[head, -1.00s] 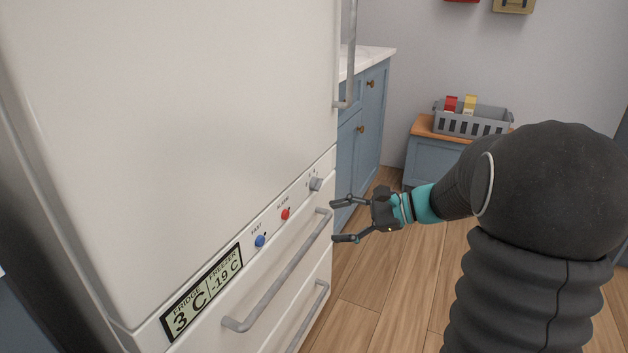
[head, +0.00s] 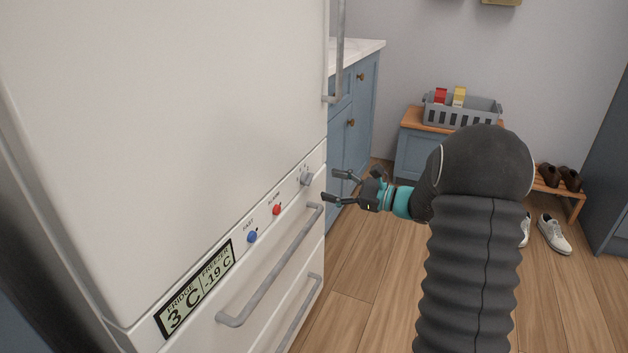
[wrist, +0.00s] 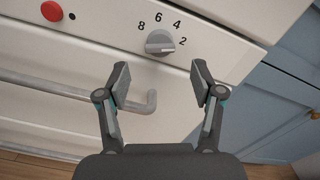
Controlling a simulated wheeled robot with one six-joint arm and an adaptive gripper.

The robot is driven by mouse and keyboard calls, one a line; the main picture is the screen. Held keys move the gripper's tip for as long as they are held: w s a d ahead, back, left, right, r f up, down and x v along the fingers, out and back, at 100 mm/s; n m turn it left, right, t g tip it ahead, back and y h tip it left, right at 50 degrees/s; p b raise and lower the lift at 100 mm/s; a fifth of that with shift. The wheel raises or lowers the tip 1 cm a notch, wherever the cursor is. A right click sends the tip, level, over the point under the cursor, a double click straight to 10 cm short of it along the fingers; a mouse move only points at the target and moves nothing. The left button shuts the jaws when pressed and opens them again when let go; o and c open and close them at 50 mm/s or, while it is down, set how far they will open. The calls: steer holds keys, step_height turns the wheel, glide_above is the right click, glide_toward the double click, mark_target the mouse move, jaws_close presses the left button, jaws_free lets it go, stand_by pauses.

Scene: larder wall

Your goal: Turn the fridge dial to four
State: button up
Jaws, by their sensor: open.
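The fridge dial (head: 306,178) is a small grey knob at the right end of the white fridge's control strip. In the wrist view the dial (wrist: 160,43) has the numbers 8, 6, 4 and 2 around its upper side. Its raised grip lies roughly level, with its right end towards the 2; I cannot tell for certain which end is the pointer. My gripper (head: 331,185) is open and empty, just right of the dial in the head view. In the wrist view my gripper (wrist: 161,82) has its two fingers spread below the dial, apart from it.
A red button (head: 277,210), a blue button (head: 252,237) and a display (head: 194,290) reading 3 C and -19 C share the strip. A drawer handle (head: 270,268) juts out below; it shows left of my fingers in the wrist view. Blue cabinets (head: 352,130) stand beyond the fridge.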

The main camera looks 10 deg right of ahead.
mark_target(308, 179)
steer(key=x, duration=0.6)
steer(key=c, duration=1.2)
steer(key=shift+o, duration=0.2)
steer(key=shift+f+b, duration=0.15)
steer(key=shift+b, duration=0.15)
